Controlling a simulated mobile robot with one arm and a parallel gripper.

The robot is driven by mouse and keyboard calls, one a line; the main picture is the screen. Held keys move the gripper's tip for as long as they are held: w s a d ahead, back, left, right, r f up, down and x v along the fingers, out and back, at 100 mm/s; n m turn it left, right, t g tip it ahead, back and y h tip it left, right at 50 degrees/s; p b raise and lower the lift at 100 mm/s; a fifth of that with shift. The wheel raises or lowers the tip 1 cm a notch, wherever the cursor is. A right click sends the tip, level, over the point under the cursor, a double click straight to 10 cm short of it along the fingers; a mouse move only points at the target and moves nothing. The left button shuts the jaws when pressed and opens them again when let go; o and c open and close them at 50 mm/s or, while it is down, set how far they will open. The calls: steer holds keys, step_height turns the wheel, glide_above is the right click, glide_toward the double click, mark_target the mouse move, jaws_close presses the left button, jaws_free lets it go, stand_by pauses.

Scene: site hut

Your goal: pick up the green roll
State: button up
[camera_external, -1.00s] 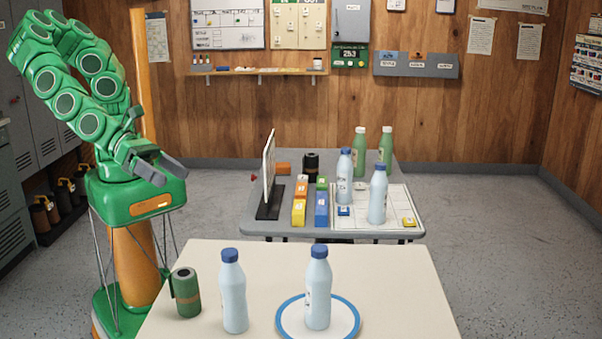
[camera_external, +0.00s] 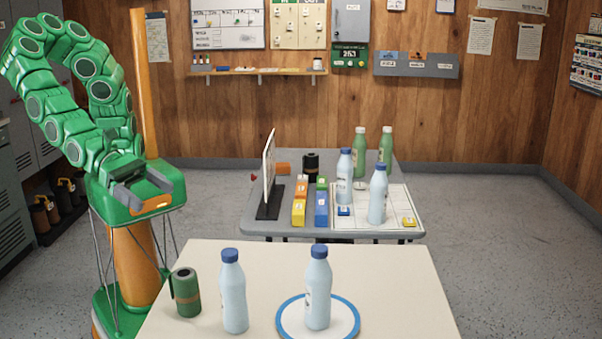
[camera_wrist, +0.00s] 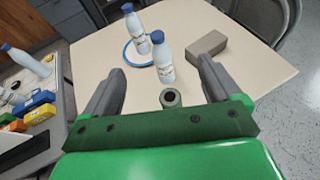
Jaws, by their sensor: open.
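A blue-capped bottle (camera_external: 234,295) stands right of the roll. Another bottle (camera_external: 318,292) stands on a blue-rimmed plate (camera_external: 354,321). A grey-brown block (camera_wrist: 207,44) lies on the near table (camera_external: 395,275). The far table (camera_external: 262,222) holds several bottles and colored blocks.

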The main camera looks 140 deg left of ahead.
glide_toward(197, 296)
steer(key=shift+x, duration=3.5)
steer(key=shift+f, duration=0.1)
steer(key=shift+c, duration=0.2)
steer(key=c, duration=1.1)
